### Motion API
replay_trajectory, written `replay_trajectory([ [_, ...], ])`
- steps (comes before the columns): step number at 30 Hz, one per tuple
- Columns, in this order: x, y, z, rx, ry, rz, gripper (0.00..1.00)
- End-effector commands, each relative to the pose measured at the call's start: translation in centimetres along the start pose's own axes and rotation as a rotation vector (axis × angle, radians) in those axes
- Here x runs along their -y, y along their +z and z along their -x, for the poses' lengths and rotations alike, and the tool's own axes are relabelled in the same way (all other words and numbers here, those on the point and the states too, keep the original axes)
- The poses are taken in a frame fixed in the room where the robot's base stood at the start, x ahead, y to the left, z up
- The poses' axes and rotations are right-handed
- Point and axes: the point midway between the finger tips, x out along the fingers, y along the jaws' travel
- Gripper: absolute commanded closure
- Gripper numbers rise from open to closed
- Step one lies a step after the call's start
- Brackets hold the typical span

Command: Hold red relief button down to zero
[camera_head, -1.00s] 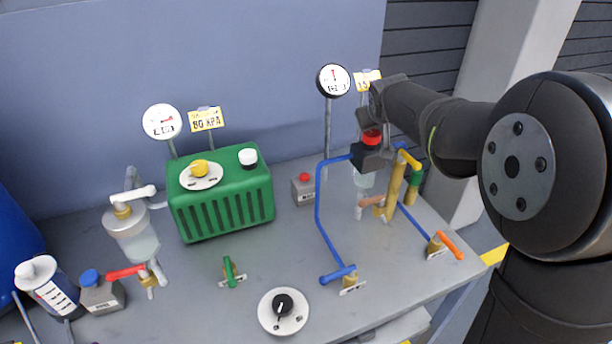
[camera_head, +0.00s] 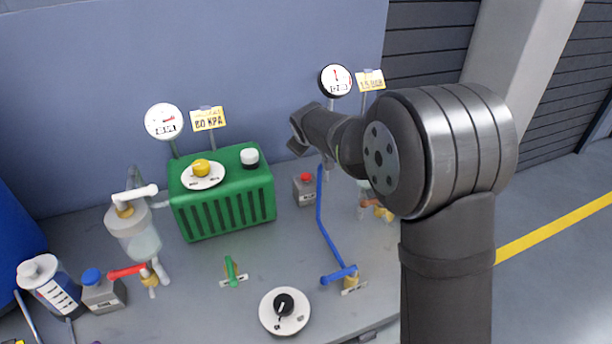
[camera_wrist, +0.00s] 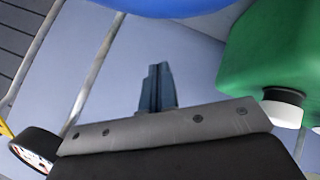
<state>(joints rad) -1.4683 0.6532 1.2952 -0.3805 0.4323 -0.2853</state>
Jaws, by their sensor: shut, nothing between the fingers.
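A small grey box (camera_head: 303,192) with a red button (camera_head: 305,177) on top stands on the bench, right of the green machine. My gripper (camera_head: 296,137) is above and slightly behind it in the picture, apart from the button. In the wrist view its fingers (camera_wrist: 157,86) are together with nothing between them. The button is not recognisable in the wrist view. A round black-rimmed gauge (camera_head: 335,80) stands on a post behind; its digits are too small to read surely. The gauge also shows at the lower left of the wrist view (camera_wrist: 35,148).
The green machine (camera_head: 222,203) with yellow and white knobs is close on the left. A blue pipe (camera_head: 321,215) rises just right of the button box. My arm hides much of the bench's right side. A black dial (camera_head: 284,305) sits in front.

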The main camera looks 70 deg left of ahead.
Motion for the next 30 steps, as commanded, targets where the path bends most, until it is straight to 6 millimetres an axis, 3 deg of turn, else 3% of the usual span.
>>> replay_trajectory([
  [8,0.6,0.6,-0.7,0.003,-0.002,-0.001,1.00],
  [21,3.5,3.5,-4.8,0.002,-0.001,-0.001,1.00],
  [30,4.4,4.5,-6.1,0.001,0.000,-0.001,1.00],
])
